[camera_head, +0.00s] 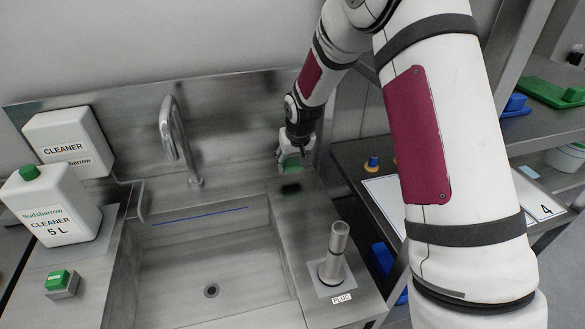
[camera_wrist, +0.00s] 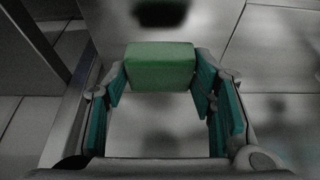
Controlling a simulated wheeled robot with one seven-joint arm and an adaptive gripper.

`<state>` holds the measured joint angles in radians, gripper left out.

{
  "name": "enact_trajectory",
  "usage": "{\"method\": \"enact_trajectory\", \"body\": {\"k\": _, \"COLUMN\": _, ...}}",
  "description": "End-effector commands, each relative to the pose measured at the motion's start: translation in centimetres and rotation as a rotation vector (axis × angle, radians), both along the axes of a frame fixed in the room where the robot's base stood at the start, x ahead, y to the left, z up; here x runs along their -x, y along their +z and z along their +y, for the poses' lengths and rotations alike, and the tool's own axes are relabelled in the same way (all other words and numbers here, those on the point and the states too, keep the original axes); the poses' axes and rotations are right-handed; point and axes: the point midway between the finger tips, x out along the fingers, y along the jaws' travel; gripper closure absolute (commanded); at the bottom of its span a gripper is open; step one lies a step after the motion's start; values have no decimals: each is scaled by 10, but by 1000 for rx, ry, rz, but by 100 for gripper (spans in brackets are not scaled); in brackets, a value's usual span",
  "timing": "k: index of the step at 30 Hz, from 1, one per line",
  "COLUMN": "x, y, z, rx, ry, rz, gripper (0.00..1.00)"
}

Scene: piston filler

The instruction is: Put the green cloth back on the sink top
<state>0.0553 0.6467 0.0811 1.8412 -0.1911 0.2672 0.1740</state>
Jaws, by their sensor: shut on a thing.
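My gripper (camera_head: 293,150) is shut on the green cloth (camera_head: 291,164), at the back right of the sink. In the wrist view the cloth (camera_wrist: 160,66) is a folded green block held between the fingertips of my gripper (camera_wrist: 160,80). The cloth appears a little above the grey metal sink top (camera_head: 285,218). A dark patch (camera_head: 290,189) shows on the sink top just below it; I cannot tell if it is a shadow or a mark.
The tap (camera_head: 172,135) stands left of my gripper. The upright plug (camera_head: 335,255) is at the front right, the basin (camera_head: 200,270) between. A shelf with blue and green items stands right.

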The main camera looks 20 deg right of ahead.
Motion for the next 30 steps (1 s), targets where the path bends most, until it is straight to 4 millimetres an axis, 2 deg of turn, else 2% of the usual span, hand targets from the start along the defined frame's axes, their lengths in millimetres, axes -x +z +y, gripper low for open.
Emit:
{"method": "enact_trajectory", "body": {"k": 6, "x": -10, "y": -5, "z": -3, "rx": -1, "ry": -1, "rz": 1, "gripper": 80}}
{"method": "enact_trajectory", "body": {"k": 13, "x": -9, "y": -34, "z": -2, "rx": 0, "ry": 0, "rz": 2, "gripper": 80}}
{"method": "enact_trajectory", "body": {"k": 25, "x": -9, "y": -40, "z": -2, "rx": 0, "ry": -1, "rz": 1, "gripper": 80}}
{"method": "enact_trajectory", "body": {"k": 26, "x": -9, "y": -40, "z": -2, "rx": 0, "ry": -1, "rz": 0, "gripper": 45}}
{"method": "enact_trajectory", "body": {"k": 28, "x": -9, "y": -39, "z": -2, "rx": 0, "ry": -1, "rz": 0, "gripper": 29}}
{"method": "enact_trajectory", "body": {"k": 30, "x": -9, "y": -39, "z": -2, "rx": 0, "ry": -1, "rz": 0, "gripper": 29}}
